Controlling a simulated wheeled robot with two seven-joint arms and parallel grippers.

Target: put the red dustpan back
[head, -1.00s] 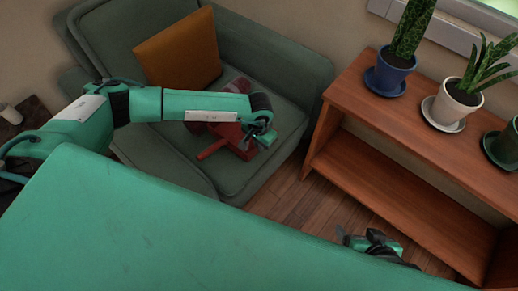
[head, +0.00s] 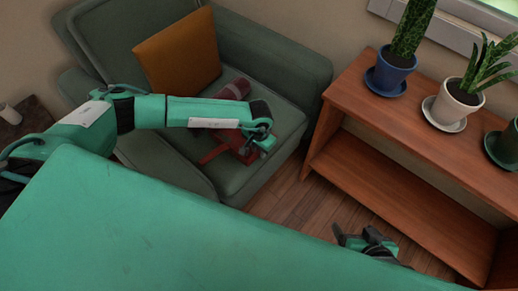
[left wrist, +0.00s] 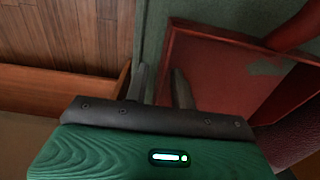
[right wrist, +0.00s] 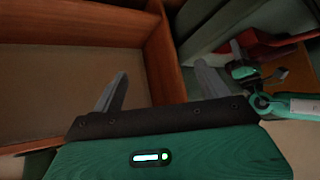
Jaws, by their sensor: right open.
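The red dustpan (head: 213,153) lies on the seat of the green armchair (head: 160,165), partly hidden by my left arm and gripper. In the left wrist view its wide red pan (left wrist: 215,75) fills the upper right. My left gripper (head: 264,140) is at the pan's right side. In the left wrist view its two fingers (left wrist: 160,85) are a little apart, with the pan's edge behind and between them. I cannot tell whether they grip it. My right gripper (right wrist: 160,88) is open and empty, low in front of the wooden shelf unit (head: 400,170).
A dark red roll (head: 235,88) lies on the seat behind my left forearm, beside an orange cushion (head: 178,48). Potted plants stand on the shelf unit, one in a blue pot (head: 394,72). Its lower shelf is empty. Bare wooden floor (head: 300,212) lies between chair and shelf.

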